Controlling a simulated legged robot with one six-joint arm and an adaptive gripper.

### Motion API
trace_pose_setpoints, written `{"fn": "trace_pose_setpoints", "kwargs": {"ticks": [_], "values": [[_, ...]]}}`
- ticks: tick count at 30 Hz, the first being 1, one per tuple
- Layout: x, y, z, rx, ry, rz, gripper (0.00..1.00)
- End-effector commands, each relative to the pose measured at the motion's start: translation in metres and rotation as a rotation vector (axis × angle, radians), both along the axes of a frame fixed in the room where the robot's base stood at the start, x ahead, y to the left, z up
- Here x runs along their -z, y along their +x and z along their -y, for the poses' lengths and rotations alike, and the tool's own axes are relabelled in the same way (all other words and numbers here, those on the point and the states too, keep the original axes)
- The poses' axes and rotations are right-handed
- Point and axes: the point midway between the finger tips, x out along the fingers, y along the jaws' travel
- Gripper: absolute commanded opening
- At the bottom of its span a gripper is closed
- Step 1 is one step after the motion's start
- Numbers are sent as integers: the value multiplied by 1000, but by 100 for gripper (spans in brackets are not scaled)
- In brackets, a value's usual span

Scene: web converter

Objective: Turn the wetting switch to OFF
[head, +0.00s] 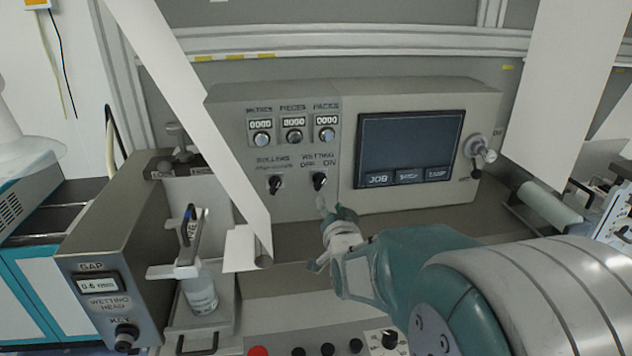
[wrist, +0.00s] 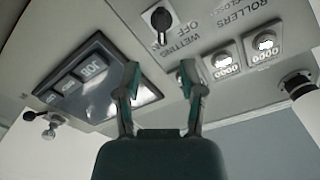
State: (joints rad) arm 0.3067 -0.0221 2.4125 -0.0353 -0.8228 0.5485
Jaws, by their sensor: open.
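The wetting switch (head: 319,181) is a black rotary knob below its WETTING label on the grey panel, with OFF at left and ON at right. Its handle seems to lean towards ON, though it is small. In the wrist view, which is turned over, the wetting switch (wrist: 160,22) is at the top centre, beyond the fingertips. My gripper (head: 332,212) is just below and in front of the switch in the head view. In the wrist view my gripper (wrist: 158,72) has its two fingers apart with nothing between them. I see no contact with the knob.
The rollers switch (head: 274,185) is left of the wetting switch, and counters (head: 293,131) are above. A touchscreen (head: 410,148) is to the right. A white web sheet (head: 190,95) hangs at left. A red button (head: 258,351) is at the bottom.

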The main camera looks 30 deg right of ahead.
Motion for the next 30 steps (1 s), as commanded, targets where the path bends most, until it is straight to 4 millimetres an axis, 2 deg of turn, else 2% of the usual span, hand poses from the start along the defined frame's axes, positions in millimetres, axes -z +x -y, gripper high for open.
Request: {"fn": "trace_pose_setpoints", "kwargs": {"ticks": [15,21,28,29,30], "values": [[1,83,24,-1,1,-3,51],[1,96,27,-2,0,-3,51],[0,96,28,-1,0,-3,51],[0,96,27,-1,0,-3,47],[0,96,27,-1,0,-3,29]]}}
